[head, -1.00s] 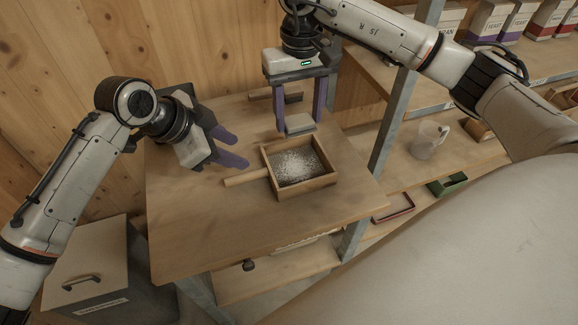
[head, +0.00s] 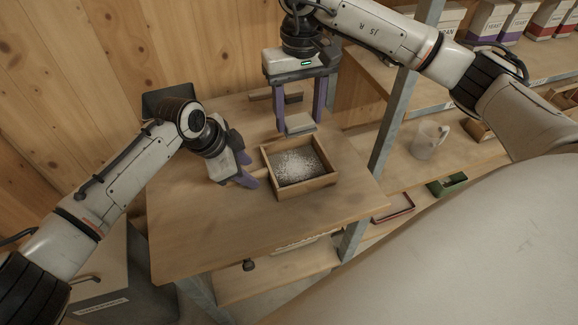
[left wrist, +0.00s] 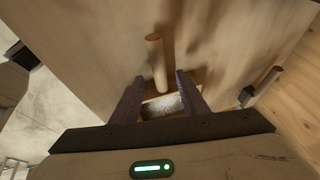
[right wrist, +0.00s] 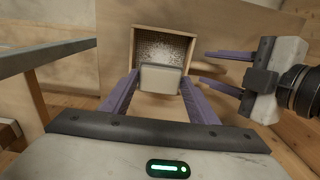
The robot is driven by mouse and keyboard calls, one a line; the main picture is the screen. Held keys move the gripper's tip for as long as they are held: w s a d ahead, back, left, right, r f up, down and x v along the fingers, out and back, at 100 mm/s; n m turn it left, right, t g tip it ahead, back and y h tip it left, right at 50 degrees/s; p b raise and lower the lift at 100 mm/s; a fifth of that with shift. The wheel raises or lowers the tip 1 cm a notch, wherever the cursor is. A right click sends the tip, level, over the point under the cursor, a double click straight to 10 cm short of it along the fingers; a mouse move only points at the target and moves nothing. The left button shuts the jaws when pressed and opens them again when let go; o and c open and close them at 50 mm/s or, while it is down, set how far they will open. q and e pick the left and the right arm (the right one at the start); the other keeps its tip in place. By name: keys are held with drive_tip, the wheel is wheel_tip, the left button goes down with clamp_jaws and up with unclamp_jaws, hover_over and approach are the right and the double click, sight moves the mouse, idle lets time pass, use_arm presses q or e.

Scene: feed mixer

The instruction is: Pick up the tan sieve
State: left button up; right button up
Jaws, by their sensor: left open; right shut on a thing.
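The tan sieve is a square wooden frame (head: 308,188) with pale speckled powder on its mesh. It lies on the wooden table; it also shows in the right wrist view (right wrist: 134,48). Its round handle (left wrist: 155,58) points left in the head view, where my left gripper mostly covers it. My left gripper (head: 250,173) is open at the handle side, and in the left wrist view its fingers flank the handle's line; contact cannot be told. My right gripper (head: 299,122) is shut on a pale grey block (right wrist: 161,79), held above the sieve's far side.
The table (head: 215,240) is clear in front of the sieve. A dark tool with a wooden handle (left wrist: 263,84) lies at the table's back, partly behind my right gripper. A metal post (head: 389,130) stands at the right. Shelves beyond hold a clear jug (head: 428,141) and several cartons.

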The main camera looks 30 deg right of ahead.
use_arm(q)
drive_tip(key=shift+x, duration=1.2)
clamp_jaws()
drive_tip(key=shift+r, duration=0.15)
wheel_tip(320, 180, up, 10)
drive_tip(key=shift+f, duration=0.2)
